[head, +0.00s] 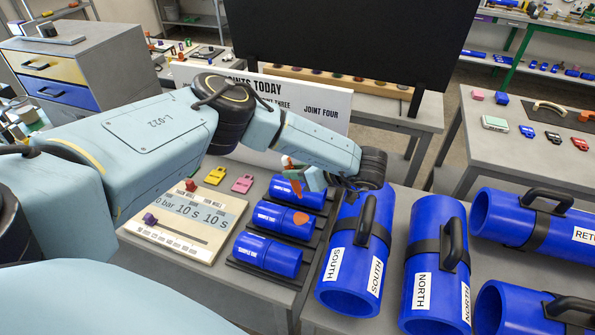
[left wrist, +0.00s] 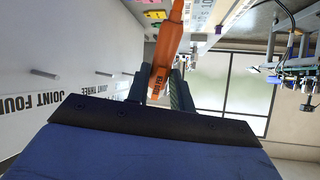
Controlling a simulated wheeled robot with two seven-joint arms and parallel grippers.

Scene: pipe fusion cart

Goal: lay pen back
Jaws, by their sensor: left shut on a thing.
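The orange pen (left wrist: 168,50) is held between the two fingers of my left gripper (left wrist: 162,88) in the left wrist view, with dark lettering on its body. In the head view my left gripper (head: 303,182) is shut on the pen, in the air above the short blue sample pipes (head: 282,219). Only a small orange part of the pen (head: 290,163) shows there; the gripper and arm hide much of the rest. My right gripper is not in view.
A white sign (head: 325,108) and dark screen (head: 350,40) stand behind.

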